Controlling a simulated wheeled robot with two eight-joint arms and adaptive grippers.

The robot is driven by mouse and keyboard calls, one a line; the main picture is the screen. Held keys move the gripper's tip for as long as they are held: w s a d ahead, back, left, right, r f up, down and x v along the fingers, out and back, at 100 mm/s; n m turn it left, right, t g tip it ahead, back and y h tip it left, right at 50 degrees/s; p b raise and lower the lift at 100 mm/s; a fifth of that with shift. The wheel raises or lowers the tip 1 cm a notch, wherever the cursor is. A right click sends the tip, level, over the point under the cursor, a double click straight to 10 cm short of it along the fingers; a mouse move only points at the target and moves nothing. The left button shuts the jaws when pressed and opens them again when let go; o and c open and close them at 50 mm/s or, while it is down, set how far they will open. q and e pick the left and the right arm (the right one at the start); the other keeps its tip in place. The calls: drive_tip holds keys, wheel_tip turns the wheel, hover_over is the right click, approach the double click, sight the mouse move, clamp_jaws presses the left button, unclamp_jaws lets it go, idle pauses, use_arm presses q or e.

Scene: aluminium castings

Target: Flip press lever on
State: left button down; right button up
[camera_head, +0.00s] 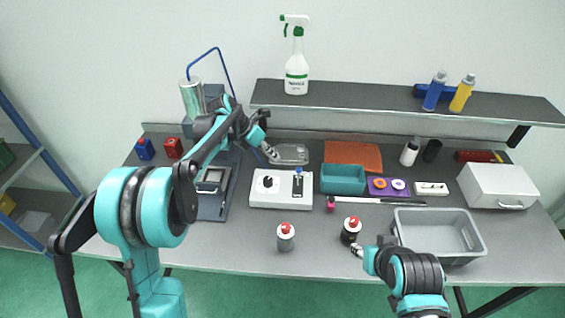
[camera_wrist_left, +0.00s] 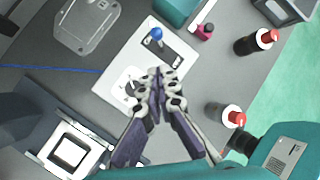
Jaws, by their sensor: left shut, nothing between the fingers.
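A white control box (camera_head: 281,201) lies flat mid-table, with a round dark dial (camera_head: 267,182) on its left and a lever with a blue knob (camera_head: 298,172) in a dark slot on its right. The left wrist view shows the box (camera_wrist_left: 112,88) and the blue knob (camera_wrist_left: 156,34) too. My left gripper (camera_head: 274,155) is shut and empty, behind and above the box in the head view. In the left wrist view its fingertips (camera_wrist_left: 160,74) overlap the box below the lever; the dial is partly hidden. The press (camera_head: 214,205) stands left. My right gripper (camera_head: 357,250) is by a dark red-capped bottle (camera_head: 351,231).
A teal bin (camera_head: 343,180) stands right of the box, and a grey red-capped bottle (camera_head: 286,238) in front. A grey crate (camera_head: 470,252) and a white case (camera_head: 500,187) are at right. A shelf (camera_head: 380,97) spans the back. The front left tabletop is clear.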

use_arm(q)
drive_tip(key=v, duration=0.3)
drive_tip(key=shift+w+a+r, duration=0.1)
drive_tip(key=shift+w+r, duration=0.1)
drive_tip(key=shift+r, duration=0.2)
